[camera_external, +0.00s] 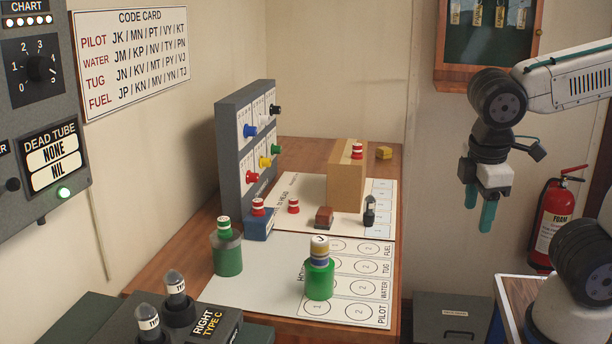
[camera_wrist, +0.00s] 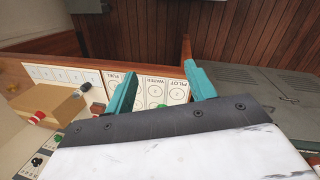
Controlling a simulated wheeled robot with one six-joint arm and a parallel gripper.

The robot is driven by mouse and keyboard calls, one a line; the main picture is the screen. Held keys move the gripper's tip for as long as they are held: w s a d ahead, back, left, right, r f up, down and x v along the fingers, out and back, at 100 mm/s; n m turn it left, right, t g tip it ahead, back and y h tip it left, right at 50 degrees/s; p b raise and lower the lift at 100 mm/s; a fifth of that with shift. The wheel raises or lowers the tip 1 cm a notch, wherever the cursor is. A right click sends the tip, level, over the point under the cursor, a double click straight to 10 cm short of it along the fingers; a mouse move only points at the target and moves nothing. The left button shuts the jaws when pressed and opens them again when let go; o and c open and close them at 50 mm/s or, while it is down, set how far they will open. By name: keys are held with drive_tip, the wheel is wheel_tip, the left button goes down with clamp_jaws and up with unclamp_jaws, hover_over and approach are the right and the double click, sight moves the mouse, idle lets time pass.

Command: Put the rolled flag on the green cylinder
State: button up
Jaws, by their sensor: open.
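A bright green cylinder (camera_external: 319,283) stands upright on the white mat near the table's front. A short roll (camera_external: 319,249) with white, yellow and blue bands stands upright on top of it. A darker green cylinder (camera_external: 227,256) stands to its left, with a green-and-white banded roll (camera_external: 223,227) on top. Red-and-white rolls are on the tan box (camera_external: 357,152), on the mat (camera_external: 293,206) and on a blue block (camera_external: 258,207). I cannot tell which roll is the flag meant. My gripper (camera_external: 479,208) is open and empty, right of the table; its fingers show in the wrist view (camera_wrist: 160,75).
The tan box (camera_external: 342,185), a brown-red block (camera_external: 324,217) and a dark upright piece (camera_external: 369,212) stand on the mat. A grey panel with coloured knobs (camera_external: 244,145) rises at the left. A fire extinguisher (camera_external: 556,222) hangs behind my arm.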

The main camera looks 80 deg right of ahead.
drive_tip(key=s+m, duration=0.1)
drive_tip(key=s+a+m+t+y, duration=0.1)
drive_tip(key=s, duration=0.1)
drive_tip(key=s+f+m+y, duration=0.1)
drive_tip(key=shift+s+a+t, duration=0.25)
drive_tip(key=shift+a+t, duration=0.1)
drive_tip(key=shift+t, duration=0.05)
